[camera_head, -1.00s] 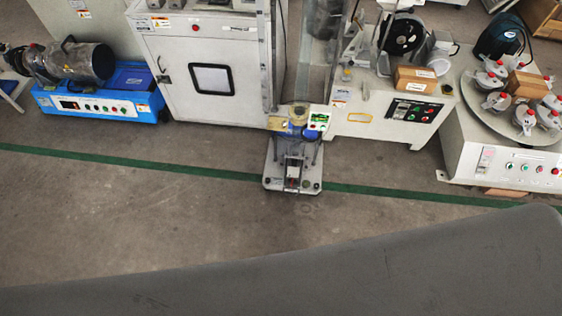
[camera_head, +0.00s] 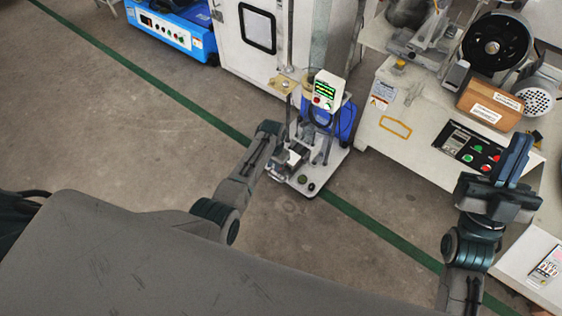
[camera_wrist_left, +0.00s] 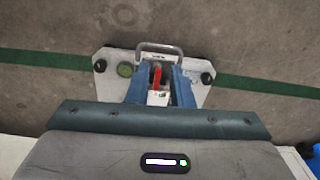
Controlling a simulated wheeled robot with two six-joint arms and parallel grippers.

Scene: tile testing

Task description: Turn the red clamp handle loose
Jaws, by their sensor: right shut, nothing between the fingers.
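The red clamp handle (camera_wrist_left: 157,76) is a narrow red lever in the left wrist view, on the white base plate (camera_wrist_left: 108,76) of a small testing machine. My left gripper (camera_wrist_left: 160,72) has its blue fingers apart, one on each side of the handle, with gaps visible; I cannot tell whether either touches it. In the head view the machine (camera_head: 328,90) stands on the floor with a green display, and my left arm reaches its left side; the handle cannot be made out there. My right gripper (camera_head: 512,165) is shut and empty, at the right.
A green line (camera_head: 175,95) crosses the floor. The floor left of the machine is clear.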

